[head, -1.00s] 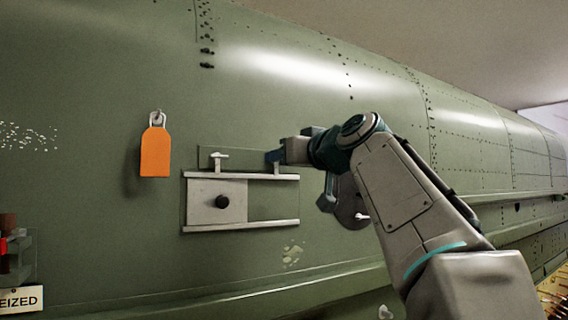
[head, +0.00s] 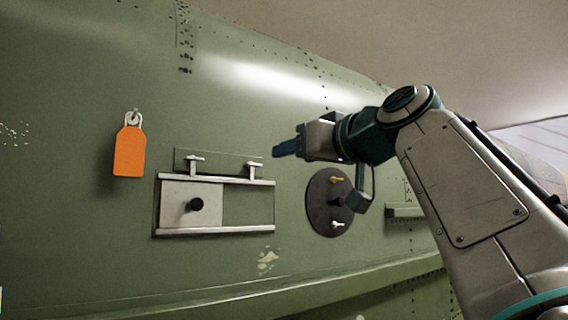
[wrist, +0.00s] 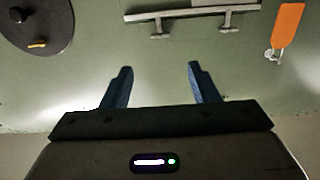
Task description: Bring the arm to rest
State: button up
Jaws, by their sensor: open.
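My gripper (head: 285,149) is at the end of my arm, which reaches in from the right in the head view. It is in front of the green fuselage skin, up and right of the sliding-panel frame. In the wrist view my gripper (wrist: 158,78) shows two blue fingers spread apart with nothing between them. The fingers appear clear of the panel, the disc and the tag.
The green fuselage (head: 90,220) bears a framed sliding panel (head: 175,212) with a black knob and two T-handles. An orange tag (head: 129,152) hangs at left. A dark round disc (head: 318,215) sits right of the panel, partly behind my arm.

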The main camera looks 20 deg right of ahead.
notch_tip(320, 180, down, 27)
jog(key=a+m+g+h, duration=0.2)
jog(key=m+g, duration=0.1)
jog(key=g, duration=0.3)
jog(key=s+f+g+h, duration=0.1)
jog(key=s+f, duration=0.4)
jog(key=f, duration=0.5)
jog(key=s+a+f+g+h, duration=0.1)
jog(key=s+f+g, duration=0.3)
jog(key=f, duration=0.6)
jog(key=s+a+f+g+h, duration=0.1)
jog(key=s+f+g, duration=0.1)
jog(key=s+f, duration=0.4)
notch_tip(320, 180, down, 5)
jog(key=shift+a+f+h, duration=0.1)
jog(key=shift+a+h, duration=0.05)
jog(key=shift+h, duration=0.15)
jog(key=c, duration=0.4)
jog(key=shift+a, duration=0.15)
